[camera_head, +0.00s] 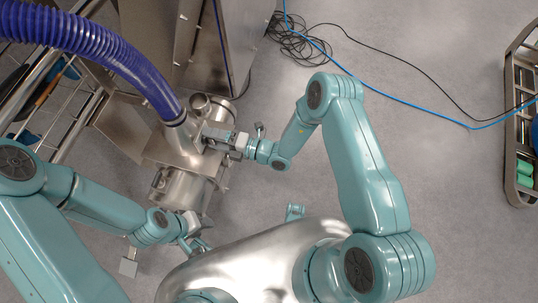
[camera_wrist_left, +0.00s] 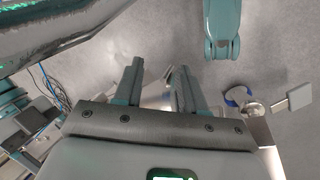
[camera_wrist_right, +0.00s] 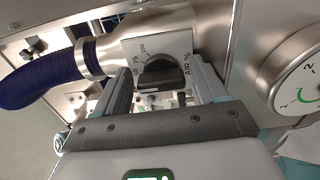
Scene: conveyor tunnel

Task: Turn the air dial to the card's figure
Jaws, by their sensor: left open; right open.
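The air dial (camera_wrist_right: 162,75) is a black knob on a pale metal plate (camera_wrist_right: 185,48) marked "AIR %", with 75 and 100 legible; its pointer setting is unclear. In the right wrist view my right gripper (camera_wrist_right: 165,82) is open, its fingers on either side of the knob; contact cannot be told. In the head view my right gripper (camera_head: 238,143) is at the metal housing below the purple hose. My left gripper (camera_wrist_left: 158,82) is open and empty, low near the machine in the head view (camera_head: 198,243). I see no readable card; a blank grey plate (camera_wrist_left: 292,97) shows in the left wrist view.
A purple hose (camera_head: 110,48) runs into the metal housing (camera_head: 185,150). A round gauge (camera_wrist_right: 300,80) sits right of the dial. Cables (camera_head: 300,42) lie on the floor by a steel cabinet (camera_head: 215,45). A rack (camera_head: 522,120) stands at far right.

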